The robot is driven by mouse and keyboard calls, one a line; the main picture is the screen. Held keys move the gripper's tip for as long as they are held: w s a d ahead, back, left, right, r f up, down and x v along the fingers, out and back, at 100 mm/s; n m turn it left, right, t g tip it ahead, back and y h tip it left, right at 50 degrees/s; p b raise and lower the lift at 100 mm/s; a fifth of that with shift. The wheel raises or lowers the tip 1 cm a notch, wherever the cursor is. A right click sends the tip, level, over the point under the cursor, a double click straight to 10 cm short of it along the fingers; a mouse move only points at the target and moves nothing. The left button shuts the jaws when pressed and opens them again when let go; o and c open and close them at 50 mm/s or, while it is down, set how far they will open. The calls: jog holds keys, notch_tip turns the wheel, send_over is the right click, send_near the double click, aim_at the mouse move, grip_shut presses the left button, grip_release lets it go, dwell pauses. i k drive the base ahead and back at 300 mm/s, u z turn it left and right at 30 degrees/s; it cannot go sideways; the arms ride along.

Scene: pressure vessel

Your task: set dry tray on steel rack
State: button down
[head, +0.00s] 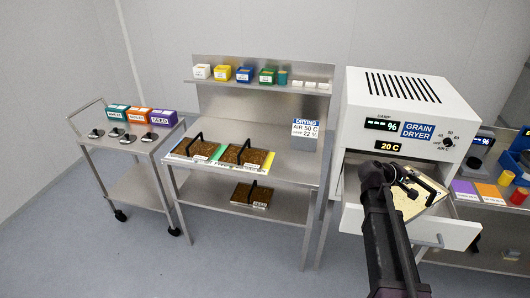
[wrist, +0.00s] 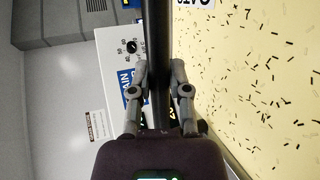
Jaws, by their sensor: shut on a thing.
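My gripper (head: 408,184) is shut on the black handle (wrist: 157,45) of a tray at the open drawer of the grain dryer. In the wrist view the tray's pale bed (wrist: 245,85) is scattered with thin dark grains, and a white label sits at its top edge. In the head view the tray (head: 432,190) is partly hidden by my arm; I cannot tell if it touches the drawer floor. The steel rack (head: 290,160) stands left of the dryer, with two brown-grain trays on its main shelf and another tray below.
The open dryer drawer (head: 462,234) juts forward under the white grain dryer (head: 398,100). Small coloured boxes line the rack's top shelf (head: 300,90). The main shelf is bare at its right, below the drying sign (head: 305,128). A steel cart (head: 130,150) stands left; floor lies between.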

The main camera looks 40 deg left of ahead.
aim_at(297, 164)
jog(key=u, duration=0.9)
jog(key=i, duration=1)
